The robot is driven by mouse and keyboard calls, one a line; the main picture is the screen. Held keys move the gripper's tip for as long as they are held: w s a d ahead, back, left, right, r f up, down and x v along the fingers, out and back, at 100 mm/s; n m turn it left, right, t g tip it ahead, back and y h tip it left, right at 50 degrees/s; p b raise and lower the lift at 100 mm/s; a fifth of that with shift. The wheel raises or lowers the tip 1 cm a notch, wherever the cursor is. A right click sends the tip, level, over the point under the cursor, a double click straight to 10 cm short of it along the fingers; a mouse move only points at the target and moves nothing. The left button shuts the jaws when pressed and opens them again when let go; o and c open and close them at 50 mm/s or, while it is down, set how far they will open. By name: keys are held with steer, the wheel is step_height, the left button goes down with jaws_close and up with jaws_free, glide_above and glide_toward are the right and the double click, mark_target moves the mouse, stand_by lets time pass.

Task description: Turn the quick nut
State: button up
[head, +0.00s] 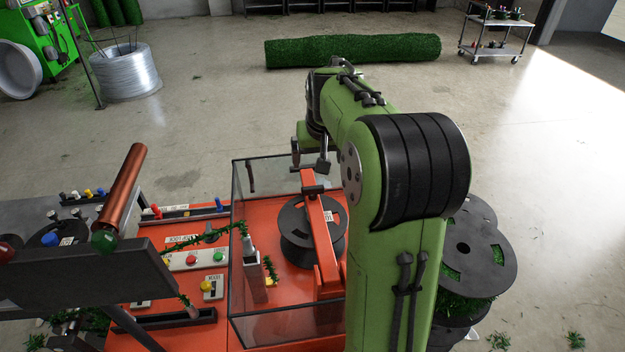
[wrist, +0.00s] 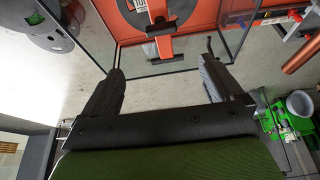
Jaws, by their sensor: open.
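My gripper (head: 309,160) is open and empty, above the far edge of the glass-walled box on the red machine. In the wrist view its two fingers stand wide apart, and the gripper (wrist: 160,72) has nothing between them. Inside the box a black spool (head: 291,252) lies under a red bar (head: 318,222). A small dark piece (head: 313,190) sits at the bar's far end and also shows in the wrist view (wrist: 160,27), beyond the fingers and apart from them. I cannot tell for certain which part is the quick nut.
The glass box's rim (head: 234,215) stands around the spool. A copper-coloured roller (head: 122,190) and a panel of coloured buttons (head: 192,260) are at left. Black reels (head: 475,245) with green material stand at right.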

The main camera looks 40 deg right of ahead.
mark_target(313, 187)
steer(key=x, duration=0.7)
steer(key=b+x, duration=0.1)
steer(key=x, duration=0.7)
steer(key=shift+a+f, duration=0.2)
steer(key=shift+f, duration=0.05)
steer(key=c, duration=1)
steer(key=shift+c, duration=0.2)
